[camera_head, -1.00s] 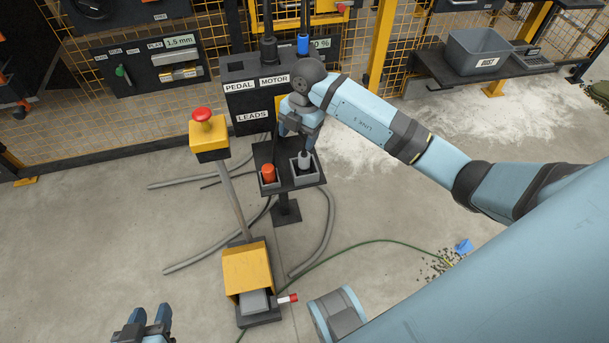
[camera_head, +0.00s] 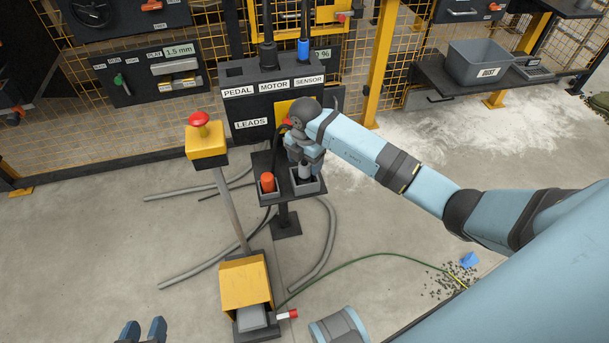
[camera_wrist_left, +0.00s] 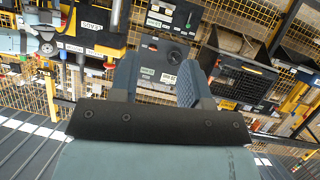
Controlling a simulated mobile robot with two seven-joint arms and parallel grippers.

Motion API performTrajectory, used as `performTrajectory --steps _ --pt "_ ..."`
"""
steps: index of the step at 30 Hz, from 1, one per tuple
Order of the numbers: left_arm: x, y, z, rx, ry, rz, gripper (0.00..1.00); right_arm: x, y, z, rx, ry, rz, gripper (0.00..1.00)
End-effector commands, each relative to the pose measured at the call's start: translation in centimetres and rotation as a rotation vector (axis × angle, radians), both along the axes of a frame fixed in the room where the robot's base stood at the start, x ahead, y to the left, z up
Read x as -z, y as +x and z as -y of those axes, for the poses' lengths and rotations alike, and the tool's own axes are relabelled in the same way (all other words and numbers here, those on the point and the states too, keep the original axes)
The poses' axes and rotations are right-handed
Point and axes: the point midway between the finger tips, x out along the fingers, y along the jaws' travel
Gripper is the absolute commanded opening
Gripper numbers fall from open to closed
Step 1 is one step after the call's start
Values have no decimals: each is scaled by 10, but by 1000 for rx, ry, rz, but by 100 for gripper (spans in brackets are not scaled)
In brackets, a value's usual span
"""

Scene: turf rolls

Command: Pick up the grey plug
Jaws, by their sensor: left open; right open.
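The grey plug (camera_head: 304,172) stands upright in the right-hand tray compartment of the small black stand. Its upper part is hidden by my right gripper (camera_head: 304,158). That gripper is open and points down directly over the plug, with its fingers at the plug's top. I cannot tell whether they touch it. My left gripper (camera_head: 142,330) is open and empty at the lower left of the head view, far from the plug. Its fingers also show in the left wrist view (camera_wrist_left: 157,82), facing the panels.
An orange plug (camera_head: 267,182) stands in the left compartment beside it. Behind is the black panel (camera_head: 250,105) labelled PEDAL, MOTOR, SENSOR and LEADS, with a blue plug (camera_head: 303,50) upright above. A yellow post with a red button (camera_head: 199,119) stands left. Grey hoses lie on the floor.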

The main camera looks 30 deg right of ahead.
Motion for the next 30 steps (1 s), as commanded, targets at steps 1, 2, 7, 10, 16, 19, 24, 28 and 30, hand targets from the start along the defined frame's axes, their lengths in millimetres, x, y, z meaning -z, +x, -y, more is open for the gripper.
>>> performTrajectory --steps 1,2,7,10,16,19,24,28,30 --pt "-1 3 3 3 -14 24 43 13 0 -3 1 2 -3 67" --pt "-8 6 6 9 -25 53 43 18 0 -3 2 1 -4 67" --pt "-24 13 11 18 -52 111 43 33 0 -2 1 0 -1 67" --pt "-25 12 12 19 -54 112 43 32 1 -2 0 0 0 67" --pt "-24 12 12 20 -53 110 43 32 0 -2 1 0 0 42" --pt "-24 12 12 18 -53 109 43 32 0 -2 1 0 0 19" --pt "-23 12 11 18 -52 107 43 32 1 -2 1 0 0 11" --pt "-23 11 11 17 -51 106 43 31 1 -2 1 0 0 11" --pt "-23 12 11 16 -50 104 43 29 1 -2 1 0 1 11"
